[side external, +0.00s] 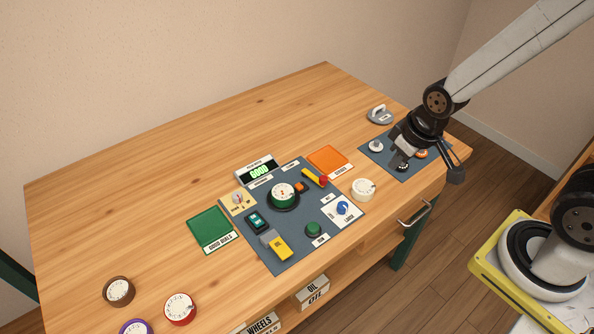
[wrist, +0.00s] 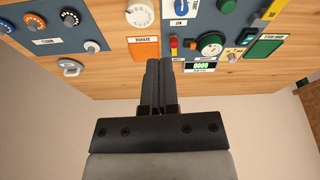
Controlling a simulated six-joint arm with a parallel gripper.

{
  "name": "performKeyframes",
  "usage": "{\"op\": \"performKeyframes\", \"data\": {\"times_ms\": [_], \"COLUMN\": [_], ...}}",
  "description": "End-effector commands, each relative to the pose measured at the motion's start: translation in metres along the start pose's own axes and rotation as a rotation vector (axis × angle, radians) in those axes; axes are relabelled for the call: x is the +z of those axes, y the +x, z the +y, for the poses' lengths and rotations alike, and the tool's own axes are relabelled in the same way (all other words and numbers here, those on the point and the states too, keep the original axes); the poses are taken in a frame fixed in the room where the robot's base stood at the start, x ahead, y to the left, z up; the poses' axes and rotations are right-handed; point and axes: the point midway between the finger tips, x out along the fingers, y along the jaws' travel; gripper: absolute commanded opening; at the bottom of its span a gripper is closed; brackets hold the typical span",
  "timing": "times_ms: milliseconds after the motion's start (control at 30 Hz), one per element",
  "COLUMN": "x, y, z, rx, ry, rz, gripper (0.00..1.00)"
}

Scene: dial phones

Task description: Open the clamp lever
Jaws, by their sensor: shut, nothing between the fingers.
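The clamp lever (side external: 314,178) is a yellow bar with a red tip, beside the green-based dial (side external: 283,194) on the large blue-grey panel. Its red end points toward the front right. In the wrist view the lever (wrist: 173,44) is small, just beyond and right of my fingertips. I cannot tell whether it is open or shut. My gripper (wrist: 160,65) is shut and empty. In the side view my gripper (side external: 399,138) hangs above the small panel at the right, well apart from the lever; its fingertips are hard to make out there.
The small panel (side external: 372,155) carries several knobs. An orange tray (side external: 328,159) and a white dial (side external: 363,189) lie between it and the lever. A green tray (side external: 210,230) is on the left. A lit screen (side external: 258,171) stands behind the dial. The table's back left is clear.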

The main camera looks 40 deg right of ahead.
Motion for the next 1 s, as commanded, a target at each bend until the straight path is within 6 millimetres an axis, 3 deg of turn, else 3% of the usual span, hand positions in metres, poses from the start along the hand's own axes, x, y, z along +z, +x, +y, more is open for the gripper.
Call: {"op": "performKeyframes", "data": {"times_ms": [600,1000], "x": [-0.021,-0.022], "y": [0.084,0.097], "z": [-0.054,-0.062], "rx": [0.08,0.144], "ry": [-0.617,-0.759], "rz": [0.287,0.352], "gripper": [0.0,0.0]}}
